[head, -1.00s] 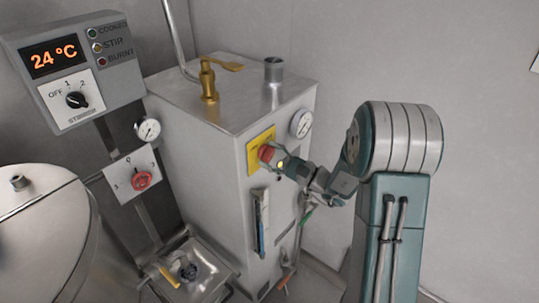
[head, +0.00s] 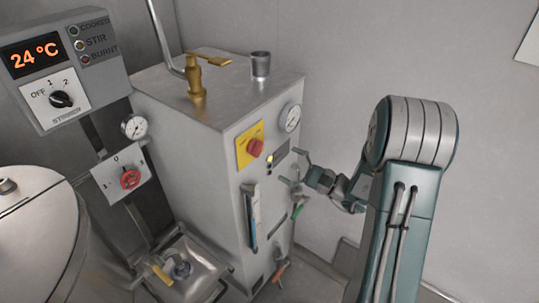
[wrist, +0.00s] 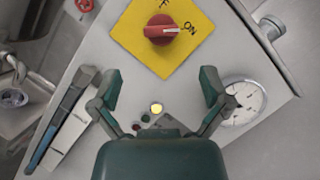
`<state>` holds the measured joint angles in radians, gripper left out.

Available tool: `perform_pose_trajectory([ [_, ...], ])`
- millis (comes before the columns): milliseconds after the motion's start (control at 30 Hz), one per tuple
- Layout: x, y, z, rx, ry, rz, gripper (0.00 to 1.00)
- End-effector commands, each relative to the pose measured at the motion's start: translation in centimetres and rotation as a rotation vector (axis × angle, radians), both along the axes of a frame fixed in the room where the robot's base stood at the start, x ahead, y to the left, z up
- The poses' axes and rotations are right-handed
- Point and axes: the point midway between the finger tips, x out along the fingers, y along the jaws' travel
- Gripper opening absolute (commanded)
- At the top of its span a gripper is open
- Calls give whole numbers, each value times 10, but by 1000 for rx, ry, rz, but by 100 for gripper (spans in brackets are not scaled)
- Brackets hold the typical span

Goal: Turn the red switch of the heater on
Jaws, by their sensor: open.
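The heater (head: 185,140) is a tall grey metal box in the middle of the head view. Its red switch (head: 255,148) sits on a yellow plate (head: 243,159) on the front face. In the wrist view, the red switch (wrist: 160,30) lies beyond my fingertips, with ON printed to its right and OFF above. Its pale mark lies roughly sideways, toward the ON side. A small yellow lamp (wrist: 157,108) below it looks lit. My gripper (head: 300,170) is open and empty, to the right of the switch and slightly lower, apart from it. My spread fingers (wrist: 157,88) also show in the wrist view.
A pressure gauge (head: 291,117) is right of the switch. A sight tube (head: 251,217) and lower valve handles are on the same face. A control box (head: 66,62) reading 24 °C and another red knob (head: 130,178) stand left.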

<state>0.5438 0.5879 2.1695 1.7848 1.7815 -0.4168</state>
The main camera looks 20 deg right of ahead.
Motion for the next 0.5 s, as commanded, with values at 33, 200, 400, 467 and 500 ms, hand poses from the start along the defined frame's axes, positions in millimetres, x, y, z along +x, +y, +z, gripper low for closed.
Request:
perform_pose_trajectory([
  [33,-5,-8,-3,1,2,-5,97],
  [200,-18,-24,-10,1,2,-2,97],
  [400,-22,-28,-11,0,2,1,97],
  [467,-22,-28,-11,0,2,1,97],
  [500,-22,-28,-11,0,2,1,97],
])
